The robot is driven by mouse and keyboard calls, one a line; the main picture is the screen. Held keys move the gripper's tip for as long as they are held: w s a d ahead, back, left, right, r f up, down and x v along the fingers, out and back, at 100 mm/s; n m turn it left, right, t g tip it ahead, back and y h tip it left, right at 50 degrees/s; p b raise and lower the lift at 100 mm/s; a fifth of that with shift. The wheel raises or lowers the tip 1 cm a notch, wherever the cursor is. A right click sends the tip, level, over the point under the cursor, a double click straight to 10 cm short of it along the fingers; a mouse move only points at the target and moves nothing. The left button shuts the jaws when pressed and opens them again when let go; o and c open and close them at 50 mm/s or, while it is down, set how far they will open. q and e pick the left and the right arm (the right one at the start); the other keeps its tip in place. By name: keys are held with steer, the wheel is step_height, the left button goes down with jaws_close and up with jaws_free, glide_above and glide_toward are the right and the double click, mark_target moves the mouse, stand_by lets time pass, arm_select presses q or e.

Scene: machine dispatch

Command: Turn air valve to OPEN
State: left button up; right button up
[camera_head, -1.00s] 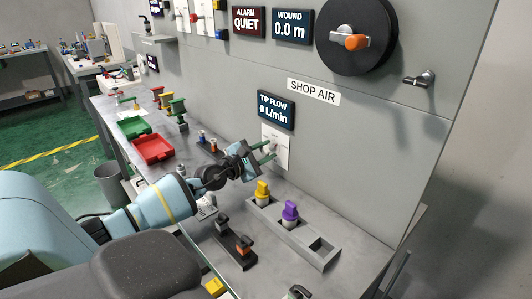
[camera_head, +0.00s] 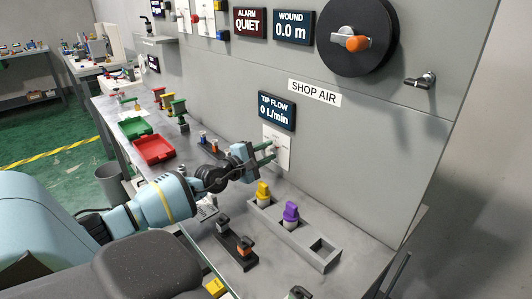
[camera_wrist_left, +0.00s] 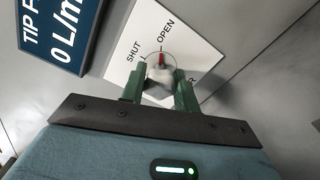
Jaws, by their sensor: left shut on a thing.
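The air valve is a pale knob (camera_wrist_left: 160,78) with a red pointer on a white plate (camera_wrist_left: 195,52) marked SHUT and OPEN. In the left wrist view the red pointer lines up with the mark beside OPEN. My left gripper (camera_wrist_left: 160,88) has its green fingers on both sides of the knob, shut on it. In the head view the gripper (camera_head: 265,152) reaches the plate (camera_head: 284,150) on the grey wall, and the knob is mostly hidden by the fingers. The tip flow display (camera_head: 276,111) above the plate reads 0 L/min. My right gripper is out of view.
Below the valve, a grey holder (camera_head: 322,250) carries a yellow-topped piece (camera_head: 263,192) and a purple-topped piece (camera_head: 290,213). A red tray (camera_head: 154,149) and a green tray (camera_head: 134,128) lie farther left. A large black reel (camera_head: 356,38) is on the wall above.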

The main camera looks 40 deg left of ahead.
mark_target(264, 153)
arm_select(q)
steer(key=o, duration=1)
steer(key=shift+c, duration=0.2)
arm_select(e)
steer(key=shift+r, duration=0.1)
arm_select(q)
steer(key=shift+s, duration=0.85)
steer(key=s, duration=0.2)
steer(key=s+p, duration=0.1)
steer(key=shift+s+a, duration=0.2)
steer(key=shift+s, duration=0.15)
steer(key=shift+s+a, duration=0.15)
steer(key=shift+s, duration=1.05)
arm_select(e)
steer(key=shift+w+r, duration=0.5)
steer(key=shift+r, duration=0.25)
